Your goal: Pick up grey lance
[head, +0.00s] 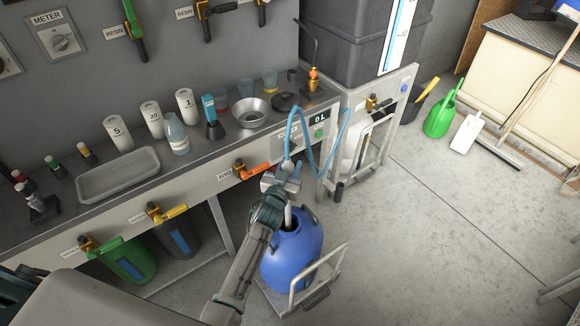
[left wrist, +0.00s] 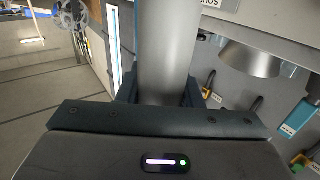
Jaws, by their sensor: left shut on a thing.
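The grey lance (head: 288,213) is a slim upright tube whose lower end goes into the mouth of the blue drum (head: 293,257). A light blue hose (head: 288,130) runs from its top towards the bench. My left gripper (head: 283,182) is shut on the lance just above the drum mouth. In the left wrist view the lance shows as a wide grey cylinder (left wrist: 167,50) between the fingers (left wrist: 158,92). The lower end of the lance is hidden inside the drum. My right gripper is not in view.
The drum stands on a low trolley (head: 302,298) with a metal handle. A steel bench (head: 200,172) with taps, bottles and a display runs along the wall. A metal frame stand (head: 335,160) is behind the drum. A green watering can (head: 441,116) stands farther right.

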